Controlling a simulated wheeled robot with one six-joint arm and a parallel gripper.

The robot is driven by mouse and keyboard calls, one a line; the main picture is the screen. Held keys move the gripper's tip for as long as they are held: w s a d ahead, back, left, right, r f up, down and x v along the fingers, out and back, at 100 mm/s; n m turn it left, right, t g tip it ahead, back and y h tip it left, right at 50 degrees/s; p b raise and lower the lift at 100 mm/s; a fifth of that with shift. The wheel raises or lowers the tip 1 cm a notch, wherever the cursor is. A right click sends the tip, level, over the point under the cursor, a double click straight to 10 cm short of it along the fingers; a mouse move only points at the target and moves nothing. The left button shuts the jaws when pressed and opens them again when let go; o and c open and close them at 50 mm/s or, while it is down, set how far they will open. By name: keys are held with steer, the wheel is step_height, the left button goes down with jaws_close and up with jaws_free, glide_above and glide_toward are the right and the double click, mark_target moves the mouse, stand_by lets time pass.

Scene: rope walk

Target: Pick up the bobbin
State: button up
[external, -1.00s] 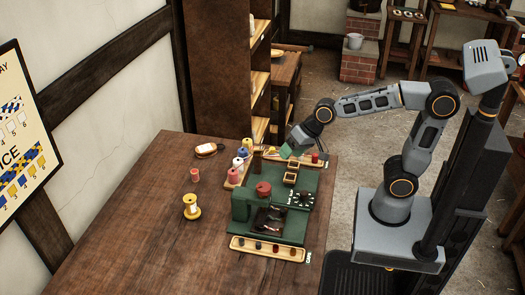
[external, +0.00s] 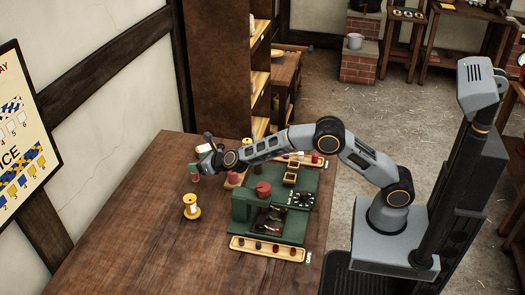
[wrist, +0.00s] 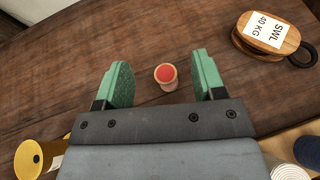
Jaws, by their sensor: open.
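The bobbin (wrist: 166,76), small with a red top and a pale rim, stands on the wooden table. In the wrist view it sits between the lines of my two green fingers, a little nearer the right one and touching neither. My gripper (wrist: 163,78) is open and empty. In the external view my gripper (external: 195,170) hangs over the far left part of the table, at the bobbin (external: 195,179), covering part of it. The exact height of the fingertips above the table is hard to tell.
A yellow spool (external: 192,207) stands nearer the front and shows at the wrist view's lower left (wrist: 32,157). A wooden pulley block (wrist: 268,33) lies at upper right. A green machine (external: 258,215) and a row of spools stand to the right. The table's front left is clear.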

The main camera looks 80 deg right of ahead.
mark_target(195, 176)
step_height(195, 176, down, 2)
steer(key=f, duration=0.1)
steer(key=w+f, duration=0.1)
steer(key=f, duration=0.1)
steer(key=shift+w+d+f, duration=0.1)
steer(key=shift+f, duration=0.1)
steer(key=shift+x, duration=0.85)
steer(key=c, duration=1)
